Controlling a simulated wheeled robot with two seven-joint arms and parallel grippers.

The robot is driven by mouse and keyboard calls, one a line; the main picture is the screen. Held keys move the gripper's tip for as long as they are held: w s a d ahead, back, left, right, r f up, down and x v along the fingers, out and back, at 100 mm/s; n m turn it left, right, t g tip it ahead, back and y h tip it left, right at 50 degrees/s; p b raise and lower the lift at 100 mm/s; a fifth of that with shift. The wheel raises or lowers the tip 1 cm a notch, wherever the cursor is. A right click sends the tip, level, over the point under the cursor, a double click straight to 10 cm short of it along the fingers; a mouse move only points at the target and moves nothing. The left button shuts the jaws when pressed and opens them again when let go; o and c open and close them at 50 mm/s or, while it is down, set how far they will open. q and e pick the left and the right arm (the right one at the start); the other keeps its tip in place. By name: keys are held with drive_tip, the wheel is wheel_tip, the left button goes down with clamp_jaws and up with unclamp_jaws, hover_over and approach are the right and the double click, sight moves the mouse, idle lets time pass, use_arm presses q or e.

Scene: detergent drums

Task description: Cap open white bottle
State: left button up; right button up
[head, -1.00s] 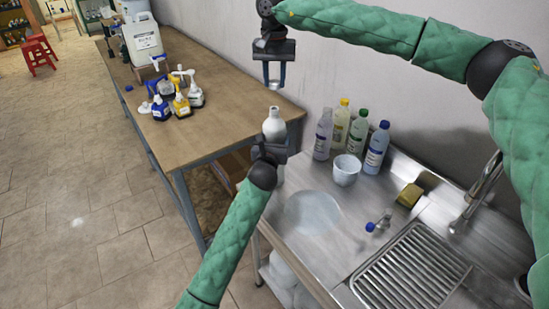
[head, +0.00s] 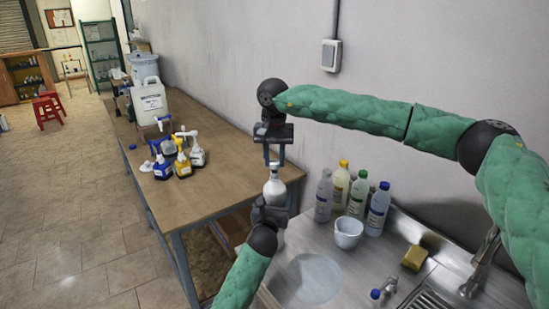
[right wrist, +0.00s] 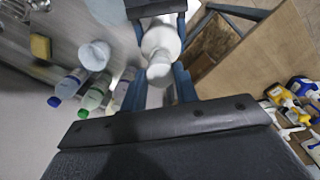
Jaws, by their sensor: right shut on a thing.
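The white bottle (head: 275,188) stands upright in my left gripper (head: 273,203), whose fingers are closed around its body. It also shows in the right wrist view (right wrist: 162,42), with the left gripper (right wrist: 158,14) behind it. My right gripper (head: 275,162) points straight down over the bottle's mouth. Its fingers are shut on a small white cap (right wrist: 158,74), seen end-on in the right wrist view and in line with the neck. The cap and neck look touching or nearly so; I cannot tell whether the cap is seated.
A wooden table (head: 225,185) holds several pump bottles (head: 183,160) and a white canister (head: 150,100). On the steel sink counter (head: 345,285) stand several capped bottles (head: 357,195), a white cup (head: 348,232), a yellow sponge (head: 414,258) and a small blue-capped bottle (head: 378,293).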

sight(274, 162)
use_arm(q)
drive_tip(key=shift+r, duration=0.1)
use_arm(e)
drive_tip(key=shift+f, duration=0.1)
drive_tip(key=shift+f, duration=0.75)
drive_tip(key=shift+f, duration=0.6)
use_arm(q)
drive_tip(key=c, duration=0.5)
use_arm(e)
drive_tip(key=o, duration=0.7)
drive_tip(key=shift+c, duration=0.2)
drive_tip(key=shift+o, duration=1.3)
drive_tip(key=shift+r, duration=0.1)
drive_tip(key=shift+r, duration=2.15)
drive_tip(key=shift+c, duration=0.2)
